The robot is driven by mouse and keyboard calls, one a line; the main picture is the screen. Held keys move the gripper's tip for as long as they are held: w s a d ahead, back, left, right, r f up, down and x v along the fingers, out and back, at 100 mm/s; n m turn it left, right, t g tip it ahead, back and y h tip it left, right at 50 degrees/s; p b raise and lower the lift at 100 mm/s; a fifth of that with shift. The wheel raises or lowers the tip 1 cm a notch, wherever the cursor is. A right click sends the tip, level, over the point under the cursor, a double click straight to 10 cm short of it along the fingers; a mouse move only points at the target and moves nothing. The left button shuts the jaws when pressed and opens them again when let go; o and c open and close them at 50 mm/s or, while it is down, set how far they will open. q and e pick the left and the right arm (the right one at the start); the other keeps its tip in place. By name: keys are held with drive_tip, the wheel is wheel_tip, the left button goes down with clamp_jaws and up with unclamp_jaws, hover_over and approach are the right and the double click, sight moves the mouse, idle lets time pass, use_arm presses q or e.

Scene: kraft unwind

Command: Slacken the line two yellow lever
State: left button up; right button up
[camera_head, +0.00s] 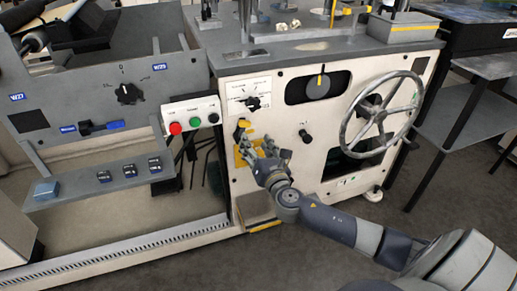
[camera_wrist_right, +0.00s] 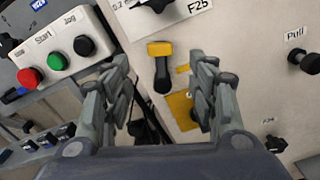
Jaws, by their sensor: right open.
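The yellow lever (camera_head: 243,124) sits on the cream front panel of the machine, below a dial. In the right wrist view the lever (camera_wrist_right: 160,49) has a yellow end at the top and a dark stem hanging below. My right gripper (camera_head: 262,150) is in front of the panel, just below and right of the lever. In the right wrist view my right gripper (camera_wrist_right: 156,72) is open, its fingers on either side of the lever with nothing between them in contact. A yellow plate (camera_wrist_right: 181,110) lies below the lever, partly behind the right finger. My left gripper does not show.
A button box with red, green and black buttons (camera_head: 193,116) juts out left of the lever. A black pull knob (camera_head: 305,136) and a large handwheel (camera_head: 382,112) are to the right. A grey shelf (camera_head: 100,184) stands at left. Open floor lies in front.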

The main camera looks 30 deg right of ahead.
drive_tip(key=shift+v, duration=1.1)
